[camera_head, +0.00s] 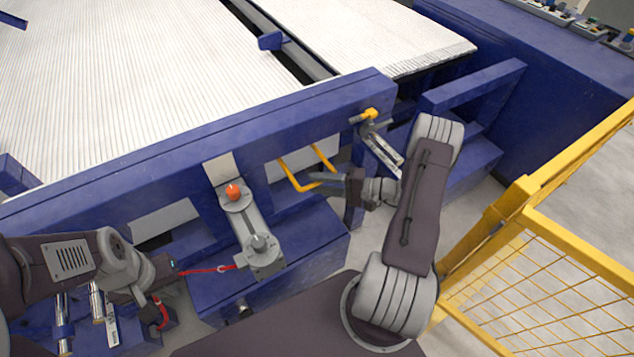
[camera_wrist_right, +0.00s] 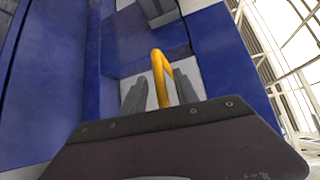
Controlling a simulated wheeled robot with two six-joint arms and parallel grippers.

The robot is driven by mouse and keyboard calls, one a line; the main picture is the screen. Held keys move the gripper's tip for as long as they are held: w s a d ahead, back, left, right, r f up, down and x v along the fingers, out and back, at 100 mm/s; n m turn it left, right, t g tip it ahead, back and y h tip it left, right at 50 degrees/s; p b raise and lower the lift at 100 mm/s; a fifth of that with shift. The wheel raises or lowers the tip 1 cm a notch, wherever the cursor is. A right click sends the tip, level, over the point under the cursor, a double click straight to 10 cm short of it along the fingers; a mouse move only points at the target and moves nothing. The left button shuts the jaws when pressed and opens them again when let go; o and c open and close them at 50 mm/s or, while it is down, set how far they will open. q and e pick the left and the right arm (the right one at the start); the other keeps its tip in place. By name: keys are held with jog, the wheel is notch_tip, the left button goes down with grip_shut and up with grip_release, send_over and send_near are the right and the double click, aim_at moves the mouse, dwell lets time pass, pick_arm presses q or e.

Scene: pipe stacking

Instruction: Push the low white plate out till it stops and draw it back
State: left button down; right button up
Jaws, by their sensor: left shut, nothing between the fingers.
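Two white plates show in the openings under the blue beam: one at the lower left (camera_head: 165,220), and one to the right (camera_head: 290,158) beside a bent yellow handle (camera_head: 296,180). I cannot tell for certain which is the low one. My right gripper (camera_head: 318,180) is at the yellow handle. In the right wrist view the handle (camera_wrist_right: 159,75) stands between the two grey fingers (camera_wrist_right: 158,92), with a gap showing, so the gripper looks open around it. My left gripper (camera_head: 156,302) is shut and empty, low at the left near a red part.
A grey device with a red knob (camera_head: 233,192) is mounted on the beam. A red cord (camera_head: 205,271) runs from its base to the left. A yellow-topped lever (camera_head: 369,114) sits on the beam near my right arm. A yellow mesh fence (camera_head: 540,270) bounds the right side.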

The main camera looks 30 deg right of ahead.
jog(key=shift+w+a+f, duration=0.1)
jog(key=shift+w+a, duration=0.2)
jog(key=shift+a, duration=0.05)
grip_shut()
dwell(1.2)
